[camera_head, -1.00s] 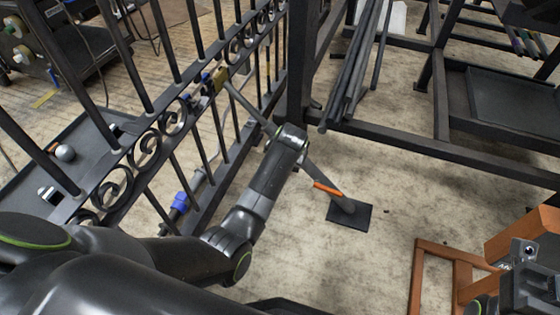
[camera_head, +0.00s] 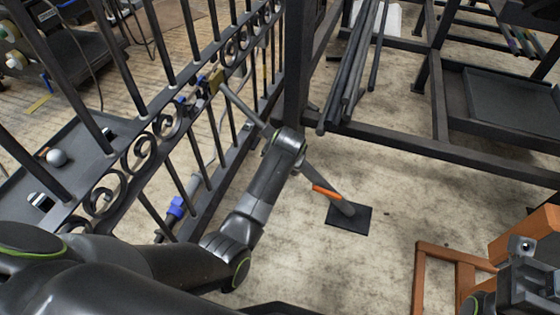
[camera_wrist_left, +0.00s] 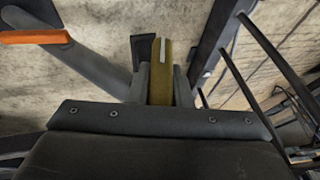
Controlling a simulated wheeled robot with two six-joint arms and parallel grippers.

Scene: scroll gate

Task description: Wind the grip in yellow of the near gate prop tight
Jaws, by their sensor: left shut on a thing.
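The near gate prop (camera_head: 241,106) slants from an olive-yellow clamp (camera_head: 216,81) on the scroll gate (camera_head: 141,150) down to a black floor plate (camera_head: 341,219). An orange-sleeved lever (camera_head: 326,192) is on its lower part; it also shows in the wrist view (camera_wrist_left: 35,37). My left arm reaches over the prop's middle, and its wrist hides the gripper in the head view. In the left wrist view my left gripper (camera_wrist_left: 160,85) is shut on the yellow grip (camera_wrist_left: 160,68), which bears a pale stripe. My right gripper (camera_head: 530,285) shows partly at lower right; its fingers cannot be made out.
A dark steel frame with a post (camera_head: 297,75) and long bars (camera_head: 352,70) stands beyond the prop. An orange-brown stand (camera_head: 418,275) is at lower right. A grey tray (camera_head: 75,150) lies behind the gate. Floor around the plate is clear.

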